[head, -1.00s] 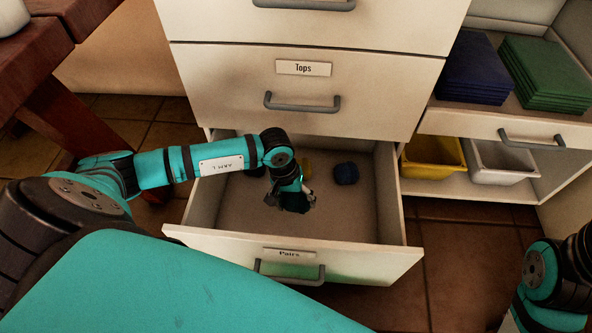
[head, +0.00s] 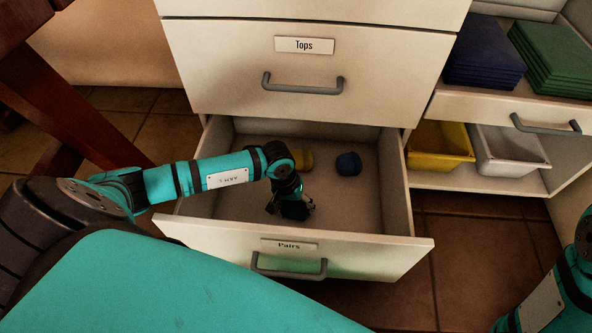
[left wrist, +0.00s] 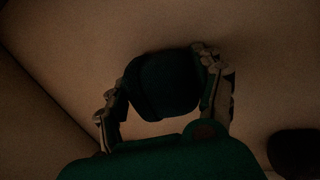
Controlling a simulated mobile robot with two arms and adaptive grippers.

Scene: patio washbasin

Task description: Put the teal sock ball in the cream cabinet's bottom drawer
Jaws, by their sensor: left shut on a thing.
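The cream cabinet's bottom drawer (head: 372,262), labelled "Pairs", is pulled open. My left gripper (head: 291,207) is inside it, low and toward the front panel, shut on the teal sock ball (head: 296,211), which looks very dark. In the left wrist view, the sock ball (left wrist: 165,86) sits between the two fingers of my left gripper (left wrist: 168,78), above the pale drawer floor. I cannot tell whether the ball touches the floor. My right arm shows at the right edge, but its gripper is out of view.
The "Tops" drawer (head: 390,75) above is shut. A shelf at the right holds yellow (head: 440,160) and white (head: 508,166) bins. A wooden table (head: 60,110) stands at the left.

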